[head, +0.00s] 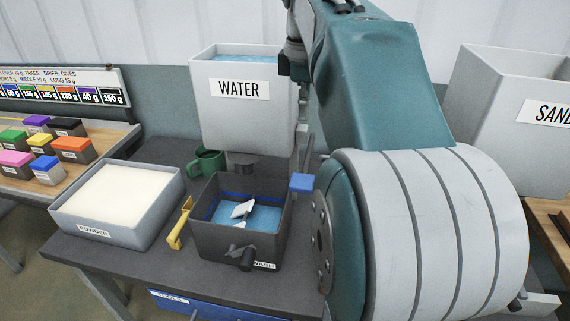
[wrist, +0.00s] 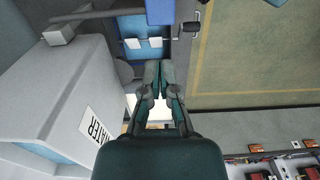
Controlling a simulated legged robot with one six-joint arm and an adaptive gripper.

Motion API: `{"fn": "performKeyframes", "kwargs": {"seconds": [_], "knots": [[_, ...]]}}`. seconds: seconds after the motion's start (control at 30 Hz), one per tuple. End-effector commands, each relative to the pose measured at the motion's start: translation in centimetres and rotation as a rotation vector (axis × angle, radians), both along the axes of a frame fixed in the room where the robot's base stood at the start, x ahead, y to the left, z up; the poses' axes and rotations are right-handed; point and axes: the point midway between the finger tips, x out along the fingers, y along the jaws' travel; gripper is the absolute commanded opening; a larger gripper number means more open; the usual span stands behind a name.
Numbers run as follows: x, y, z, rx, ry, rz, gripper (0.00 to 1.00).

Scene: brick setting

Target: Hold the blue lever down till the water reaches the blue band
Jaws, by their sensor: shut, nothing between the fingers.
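The blue lever (head: 302,183) is a flat blue pad beside the right rim of the wash basin; it also shows at the top edge of the wrist view (wrist: 160,11), on a grey bar from the water tank. The dark wash basin (head: 222,241) holds light-blue water (head: 265,218) and white paddle-like pieces. A darker blue band (head: 247,196) runs round its inner wall, and the water surface looks below it. My gripper (wrist: 160,66) is shut and empty, apart from the lever in the wrist picture. It is hidden in the head view.
The water tank (head: 240,112) stands above and behind the basin. A sand bin (head: 485,120) stands at right. Coloured blocks (head: 72,149) sit far left.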

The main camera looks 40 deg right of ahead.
Motion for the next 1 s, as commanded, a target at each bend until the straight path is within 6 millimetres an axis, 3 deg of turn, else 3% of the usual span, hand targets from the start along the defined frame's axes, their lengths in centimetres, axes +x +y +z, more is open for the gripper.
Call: {"fn": "performKeyframes", "kwargs": {"seconds": [0.27,0.43,1.0], "knots": [[0.0,0.0,0.0,-0.001,-0.001,0.001,0.0],[0.0,0.1,-1.3,0.001,0.001,0.001,0.0],[-0.1,0.1,-11.6,0.002,0.001,0.001,0.0]]}}
